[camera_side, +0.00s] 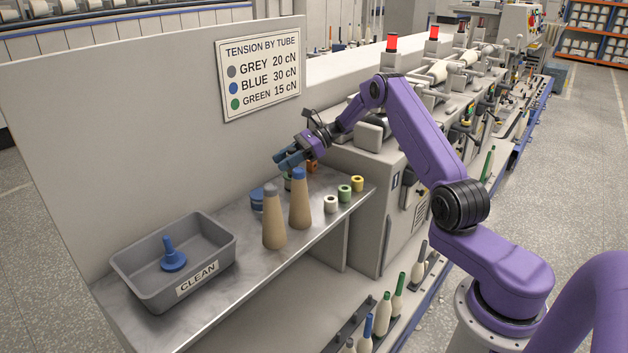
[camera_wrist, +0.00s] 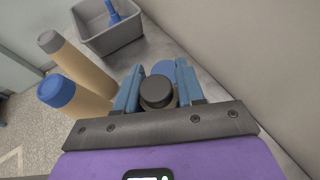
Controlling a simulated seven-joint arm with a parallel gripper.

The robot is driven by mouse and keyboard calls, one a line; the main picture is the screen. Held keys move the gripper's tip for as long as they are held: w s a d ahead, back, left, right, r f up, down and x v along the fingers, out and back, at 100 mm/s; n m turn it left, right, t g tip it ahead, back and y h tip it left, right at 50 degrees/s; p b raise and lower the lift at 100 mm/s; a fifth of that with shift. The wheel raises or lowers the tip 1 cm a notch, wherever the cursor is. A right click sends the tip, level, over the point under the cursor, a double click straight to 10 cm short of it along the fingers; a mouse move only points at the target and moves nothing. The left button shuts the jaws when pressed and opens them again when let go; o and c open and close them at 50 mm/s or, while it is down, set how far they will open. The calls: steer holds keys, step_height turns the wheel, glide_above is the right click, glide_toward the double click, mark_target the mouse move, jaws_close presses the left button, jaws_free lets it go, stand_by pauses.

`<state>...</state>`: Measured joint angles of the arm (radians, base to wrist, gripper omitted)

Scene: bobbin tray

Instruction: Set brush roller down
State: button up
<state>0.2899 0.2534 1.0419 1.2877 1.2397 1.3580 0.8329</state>
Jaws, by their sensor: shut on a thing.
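My gripper (camera_side: 283,160) is over the metal shelf, behind the two tan cones. In the wrist view its blue fingers (camera_wrist: 157,90) are closed around a dark, round-topped piece, which I take to be the brush roller (camera_wrist: 156,92). I see its top end-on; its lower part is hidden by the fingers and wrist. In the side view the fingers mostly hide it, and I cannot tell whether it touches the shelf. A blue round piece (camera_side: 257,198) is on the shelf near the back panel; it also shows just beyond the fingers in the wrist view (camera_wrist: 163,67).
A grey tray marked CLEAN (camera_side: 197,279) holds a blue flanged peg (camera_side: 172,256). A grey-topped cone (camera_side: 274,220) and a blue-topped cone (camera_side: 300,204) stand close by. White (camera_side: 331,204), green (camera_side: 344,193) and yellow (camera_side: 357,183) spools line the right edge. Bare shelf lies between tray and cones.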

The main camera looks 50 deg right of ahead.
steer(key=s+d+r+m+t+h, duration=0.2)
steer(key=s+d+m+t, duration=0.1)
steer(key=s+d, duration=0.3)
steer(key=s+d+r+m+t+h, duration=0.2)
steer(key=s+d+r+m+h, duration=0.15)
steer(key=s, duration=0.55)
steer(key=shift+n+y, duration=0.35)
steer(key=shift+y, duration=0.1)
steer(key=w+d+f, duration=0.2)
steer(key=w+f, duration=0.1)
steer(key=w, duration=0.1)
steer(key=w+d+f, duration=0.2)
steer(key=w+f, duration=0.2)
steer(key=w+d+f, duration=0.2)
steer(key=w+f, duration=0.1)
steer(key=w, duration=0.1)
steer(key=shift+w+f, duration=0.15)
steer(key=shift+w+d+f, duration=0.1)
steer(key=shift+f, duration=1.6)
steer(key=shift+f, duration=0.1)
steer(key=o, duration=1)
steer(key=shift+o, duration=0.2)
